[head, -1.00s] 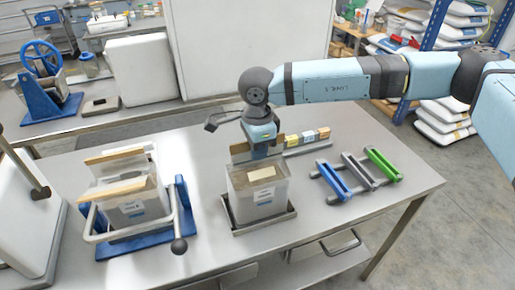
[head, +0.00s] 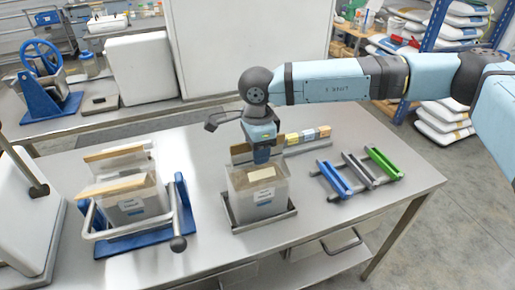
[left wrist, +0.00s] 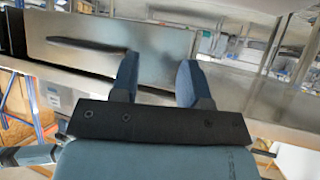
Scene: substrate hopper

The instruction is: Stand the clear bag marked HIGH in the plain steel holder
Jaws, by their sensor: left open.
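A clear bag (head: 259,197) with a cream patch near its top and a small label on its front stands upright in a plain steel holder (head: 264,226) in the middle of the table. The writing is too small to read. My right gripper (head: 262,158) points down at the bag's top, towards its back edge. Its fingertips are partly hidden, so I cannot tell whether they grip the bag. My left gripper (left wrist: 156,85) is open and empty in the left wrist view; the head view does not show it.
A blue-based holder (head: 140,244) with a steel rail and ball-ended lever holds clear bags with wooden-looking tops at left. Blue, grey and green clips (head: 384,163) lie at right. Small blocks (head: 308,134) sit behind the bag. The table's right front is clear.

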